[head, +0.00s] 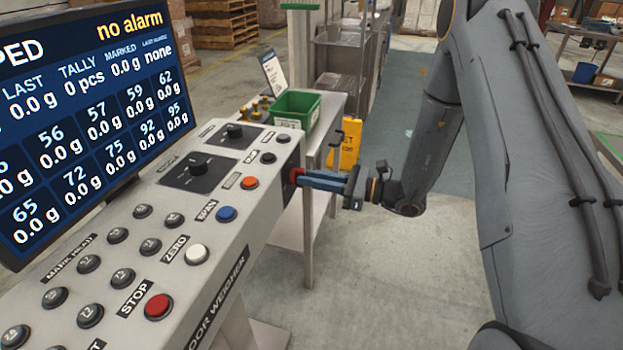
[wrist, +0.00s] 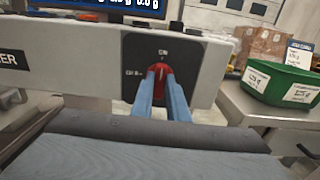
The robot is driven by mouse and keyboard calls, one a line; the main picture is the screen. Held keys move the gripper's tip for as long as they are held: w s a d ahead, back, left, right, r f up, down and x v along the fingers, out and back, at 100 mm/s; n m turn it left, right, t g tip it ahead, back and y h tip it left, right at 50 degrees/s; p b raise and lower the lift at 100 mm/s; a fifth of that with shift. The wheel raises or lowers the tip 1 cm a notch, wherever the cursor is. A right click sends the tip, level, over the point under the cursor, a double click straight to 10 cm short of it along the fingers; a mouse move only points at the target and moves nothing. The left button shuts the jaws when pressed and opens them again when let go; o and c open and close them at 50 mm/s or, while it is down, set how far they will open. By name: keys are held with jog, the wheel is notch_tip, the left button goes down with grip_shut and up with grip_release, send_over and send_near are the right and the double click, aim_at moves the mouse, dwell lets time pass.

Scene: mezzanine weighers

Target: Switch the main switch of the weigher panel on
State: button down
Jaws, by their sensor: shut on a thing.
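The weigher panel (head: 225,240) is a grey sloping console on the left in the head view. Its main switch (wrist: 159,86) is a red rotary knob on a black plate (wrist: 187,50) on the console's side face, seen in the wrist view. A small label sits above the knob, apparently ON, and another to its left, too small to read surely. The knob's grip stands about upright, toward the upper label. My gripper (head: 300,177) reaches it from the right; its blue fingers are shut on the knob, one on each side, and hide part of it.
The lit display (head: 85,105) reads "no alarm" and 0.0 g values. Several buttons, including a red STOP button (head: 158,306), cover the console top. A green bin (head: 297,110) stands on a table behind the console. The floor to the right is open.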

jog(key=c, duration=1.7)
grip_release()
jog(key=shift+d, duration=0.1)
jog(key=b+v, duration=0.2)
jog(key=v, duration=0.5)
jog(key=shift+s+d, duration=0.15)
jog(key=shift+d, duration=0.2)
